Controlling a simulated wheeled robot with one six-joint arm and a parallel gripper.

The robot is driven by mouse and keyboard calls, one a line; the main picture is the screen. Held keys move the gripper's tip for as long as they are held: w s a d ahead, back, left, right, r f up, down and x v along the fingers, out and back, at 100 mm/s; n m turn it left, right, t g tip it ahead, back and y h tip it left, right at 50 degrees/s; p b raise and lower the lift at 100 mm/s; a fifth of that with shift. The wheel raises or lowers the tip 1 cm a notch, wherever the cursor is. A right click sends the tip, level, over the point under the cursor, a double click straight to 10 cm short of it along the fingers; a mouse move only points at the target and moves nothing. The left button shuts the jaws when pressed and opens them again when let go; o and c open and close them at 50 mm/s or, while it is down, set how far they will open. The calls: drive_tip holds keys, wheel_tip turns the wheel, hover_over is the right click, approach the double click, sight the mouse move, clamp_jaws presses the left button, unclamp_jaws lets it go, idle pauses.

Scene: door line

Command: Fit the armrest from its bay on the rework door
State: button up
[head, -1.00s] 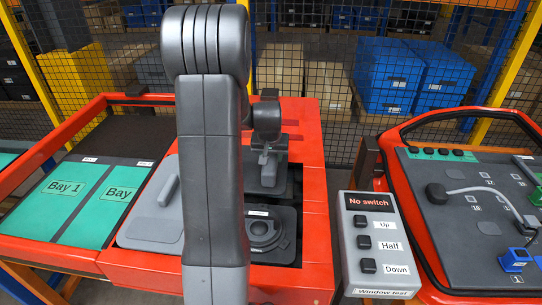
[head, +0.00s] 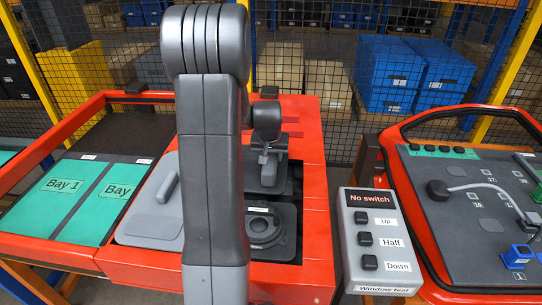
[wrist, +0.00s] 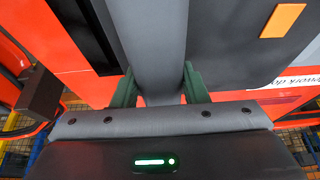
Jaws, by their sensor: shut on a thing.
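My gripper (wrist: 159,88) is shut on a grey, long, smooth piece that I take for the armrest (wrist: 152,38). Its green fingers sit on either side of it in the wrist view. I cannot tell whether the held piece touches anything there.
Left are teal bays, one marked Bay 1 (head: 65,186), and a grey plate with a raised bar (head: 168,188). A round dark part (head: 265,228) lies in the red frame. A window test box (head: 375,240) reads "No switch". A door panel (head: 470,230) with a cable is at right.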

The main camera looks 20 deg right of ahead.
drive_tip(key=o, duration=1.4)
drive_tip(key=shift+f, duration=0.1)
drive_tip(key=v, duration=1.4)
drive_tip(key=shift+w, duration=0.1)
